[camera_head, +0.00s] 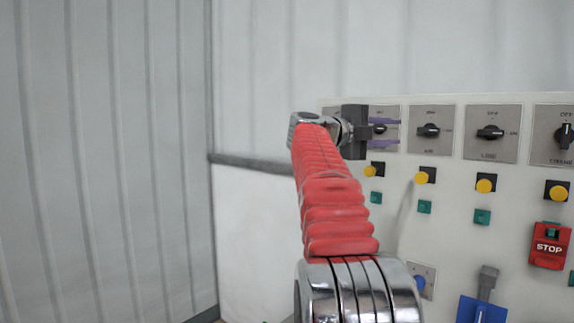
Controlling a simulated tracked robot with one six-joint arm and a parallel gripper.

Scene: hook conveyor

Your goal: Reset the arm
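My red arm rises from the lower middle of the view, with metal joints at both ends. My gripper (386,131) is at its far end, a dark grey block with two purple fingers pointing right. The fingers are apart, one above the other, with a gap between them. The black knob (379,128) of the leftmost switch shows in that gap. I cannot tell how far the fingers are from the panel face, and no contact is clear. The gripper block hides part of that switch's plate.
A pale control panel (450,235) fills the right side. It has several rotary switches, yellow buttons (486,185), green squares (482,216), a red STOP box (549,246) and a blue lever switch (482,310). White corrugated walls (110,150) stand left and behind; a dark rail (250,162) runs left of my arm.

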